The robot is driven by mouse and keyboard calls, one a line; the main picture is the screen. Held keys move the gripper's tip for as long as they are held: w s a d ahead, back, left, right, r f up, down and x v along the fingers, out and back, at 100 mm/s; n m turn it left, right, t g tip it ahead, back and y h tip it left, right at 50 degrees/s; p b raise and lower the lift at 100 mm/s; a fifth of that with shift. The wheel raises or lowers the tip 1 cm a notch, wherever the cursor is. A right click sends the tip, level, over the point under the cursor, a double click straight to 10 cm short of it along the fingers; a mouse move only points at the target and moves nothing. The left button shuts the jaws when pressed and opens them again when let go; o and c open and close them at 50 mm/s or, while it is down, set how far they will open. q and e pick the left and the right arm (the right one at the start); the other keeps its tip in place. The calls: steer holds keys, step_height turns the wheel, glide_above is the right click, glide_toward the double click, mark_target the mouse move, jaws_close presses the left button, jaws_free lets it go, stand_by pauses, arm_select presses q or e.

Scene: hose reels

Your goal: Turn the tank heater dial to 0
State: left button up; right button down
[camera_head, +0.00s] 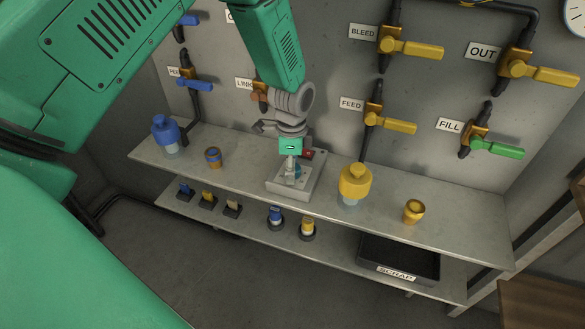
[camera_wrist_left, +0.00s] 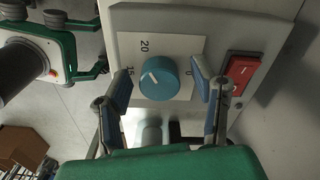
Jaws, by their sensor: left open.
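The tank heater (camera_head: 281,188) is a pale box on the upper shelf in the head view. In the left wrist view its round blue dial (camera_wrist_left: 160,78) sits on a white plate marked 20, 15 and 0. The dial's white pointer line lies on its left side, roughly toward the 15. My left gripper (camera_wrist_left: 160,70) is open, with one finger on each side of the dial; contact is not clear. In the head view my left gripper (camera_head: 291,160) hides much of the heater. My right gripper (camera_wrist_left: 88,47) shows at the upper left of the wrist view, fingers apart and empty.
A red switch (camera_wrist_left: 241,73) is beside the dial, close to the right finger. On the shelf (camera_head: 240,165), a blue bottle (camera_head: 165,134) stands left and a yellow-capped bottle (camera_head: 355,183) right. Valves with handles (camera_head: 390,125) line the wall behind. A scrap tray (camera_head: 398,262) is below.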

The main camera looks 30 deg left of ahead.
arm_select(q)
steer(key=shift+f, duration=0.2)
steer(key=c, duration=1.1)
steer(key=shift+c, duration=0.2)
steer(key=shift+r, duration=0.1)
